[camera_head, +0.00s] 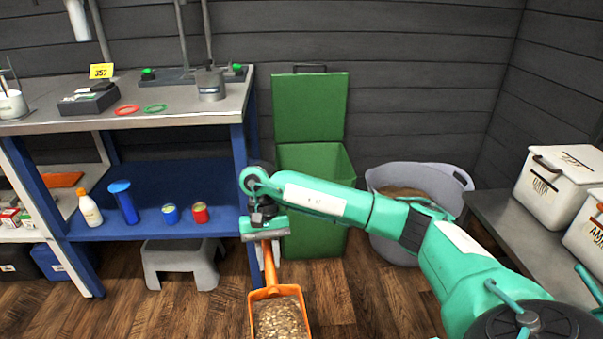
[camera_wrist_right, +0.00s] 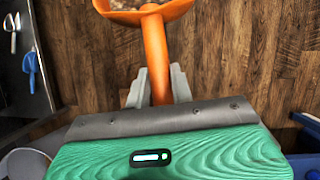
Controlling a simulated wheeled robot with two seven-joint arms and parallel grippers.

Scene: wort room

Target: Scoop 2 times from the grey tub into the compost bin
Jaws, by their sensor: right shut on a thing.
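My right gripper (camera_head: 266,238) is shut on the handle of an orange scoop (camera_head: 270,267). The scoop is full of pale brown grain (camera_head: 279,318) and is held at the bottom centre, in front of the green bin. In the right wrist view the orange handle (camera_wrist_right: 155,55) runs between the two grey fingers (camera_wrist_right: 157,88). The green compost bin (camera_head: 312,238) stands against the back wall with its lid (camera_head: 310,108) raised; its inside is hidden. The grey tub (camera_head: 391,247) stands right of it, partly behind my right arm, with brown material inside. My left gripper is not in view.
A workbench (camera_head: 150,118) with blue legs stands at left, with bottles and cans on its lower shelf (camera_head: 150,225). A grey step stool (camera_head: 180,262) is below. A grey bench (camera_head: 500,220) with white boxes (camera_head: 552,193) is at right. Wooden floor is open in front.

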